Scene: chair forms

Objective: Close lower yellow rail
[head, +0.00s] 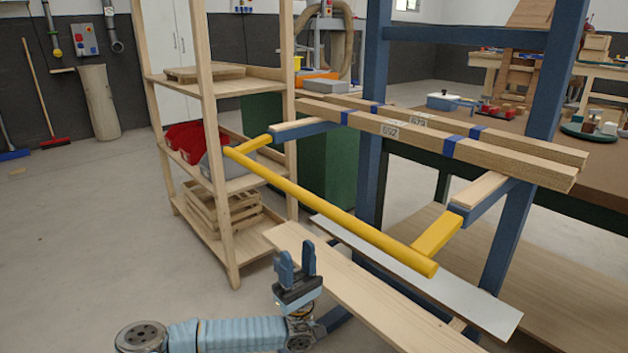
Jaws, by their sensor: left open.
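The yellow rail (330,211) is a long round bar in the middle of the head view. It runs from the upper left by the wooden shelf down to the lower right. Yellow end arms (437,234) join it to the blue brackets (484,200) of the rack, and it stands out in front of the rack. My left gripper (297,262) is open and empty, its fingers pointing up. In the picture it is below the rail's middle, apart from it. No second yellow rail shows. My right gripper is not in view.
Two wooden beams (450,143) with blue bands lie above on the rack. Long boards (370,292) lie low beneath the rail, close to my left gripper. A wooden shelf (222,170) with red bins stands at the left.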

